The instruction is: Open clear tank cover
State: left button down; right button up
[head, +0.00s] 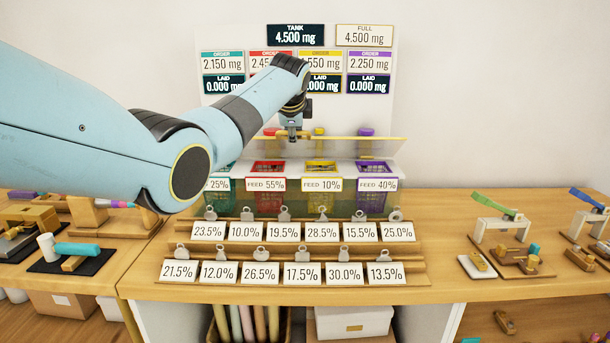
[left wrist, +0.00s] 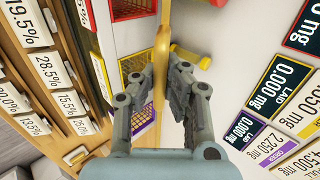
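The clear tank cover, a pale see-through panel with a yellow front edge (head: 360,138), lies above the row of teal, red, yellow and purple baskets in the head view. My left gripper (head: 292,137) is over its front edge, left of the middle. In the left wrist view the yellow edge (left wrist: 162,45) runs between the fingers of my left gripper (left wrist: 162,85), which look closed onto it from both sides. The fingertips partly hide the edge. The clear tank front (head: 385,197) stands below, with feed labels. My right gripper is in neither view.
Percent cards with round clips stand on two wooden steps (head: 415,272) in front of the tank. A sign board (head: 385,110) with mg readouts stands behind. Small tool stands, one with a green handle (head: 490,203), are on the right. Bare tabletop (head: 440,215) lies right of the steps.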

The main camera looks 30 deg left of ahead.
pick_arm(q)
jog(key=shift+w+a+r, duration=0.2)
jog(key=shift+w+r, duration=0.2)
jog(key=shift+r, duration=0.15)
jog(key=shift+w+a+r+b, duration=0.35)
jog(key=shift+w+a+r, duration=0.15)
jog(key=shift+w+r, duration=0.4)
jog(key=shift+w+a+r+b, duration=0.35)
jog(key=shift+w+b, duration=0.2)
jog(key=shift+b, duration=0.35)
jog(key=shift+w+a+r+b, duration=0.25)
jog(key=shift+w+b, duration=0.05)
jog(key=shift+b, duration=0.05)
jog(key=shift+r, duration=0.1)
